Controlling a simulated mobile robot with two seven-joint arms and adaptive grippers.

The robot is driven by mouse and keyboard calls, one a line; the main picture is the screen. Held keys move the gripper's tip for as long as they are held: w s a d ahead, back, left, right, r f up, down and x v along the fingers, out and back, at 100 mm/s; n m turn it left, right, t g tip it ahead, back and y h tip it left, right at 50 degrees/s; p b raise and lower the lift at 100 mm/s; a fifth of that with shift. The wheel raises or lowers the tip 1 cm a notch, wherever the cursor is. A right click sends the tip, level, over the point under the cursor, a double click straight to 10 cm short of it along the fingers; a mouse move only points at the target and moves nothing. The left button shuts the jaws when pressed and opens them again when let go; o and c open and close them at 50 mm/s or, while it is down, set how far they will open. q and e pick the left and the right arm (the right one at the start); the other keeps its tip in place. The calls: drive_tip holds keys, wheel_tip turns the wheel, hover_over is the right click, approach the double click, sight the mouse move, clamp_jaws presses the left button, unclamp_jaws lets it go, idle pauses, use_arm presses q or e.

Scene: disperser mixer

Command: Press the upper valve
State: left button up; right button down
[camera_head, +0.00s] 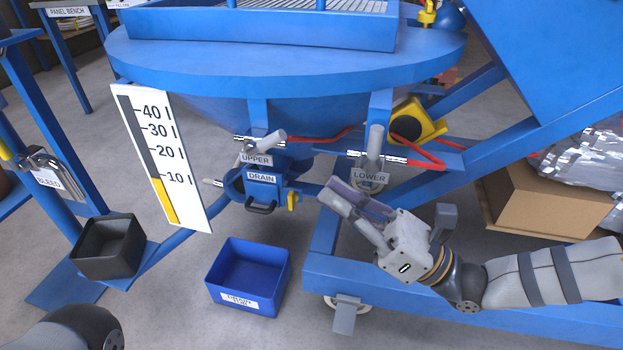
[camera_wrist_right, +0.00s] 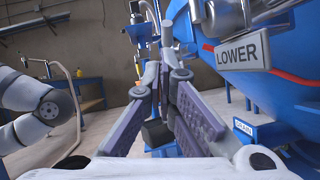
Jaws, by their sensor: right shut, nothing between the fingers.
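The upper valve (camera_head: 264,145) is a grey cylinder with a lever, beside the "UPPER" label (camera_head: 256,160), under the round blue tank. The lower valve (camera_head: 374,146), with its "LOWER" label (camera_head: 369,176), hangs to its right; that label also shows large in the right wrist view (camera_wrist_right: 239,53). My right gripper (camera_head: 334,193) is shut and empty. It is just below and left of the lower valve, to the right of the upper valve and apart from it. In the right wrist view my right gripper's fingers (camera_wrist_right: 168,72) point away from the camera. My left gripper is out of view.
The drain unit (camera_head: 262,186) sits directly below the upper valve. Red pipes (camera_head: 315,138) run beside the valves. A blue bin (camera_head: 249,275) stands on the floor below, and a blue frame beam (camera_head: 450,300) lies under my right arm. A level gauge (camera_head: 163,160) stands at left.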

drive_tip(key=d, duration=0.1)
drive_tip(key=s+d, duration=0.1)
drive_tip(key=d, duration=0.1)
drive_tip(key=s+d+f, duration=0.1)
drive_tip(key=d, duration=0.1)
drive_tip(key=shift+s, duration=0.25)
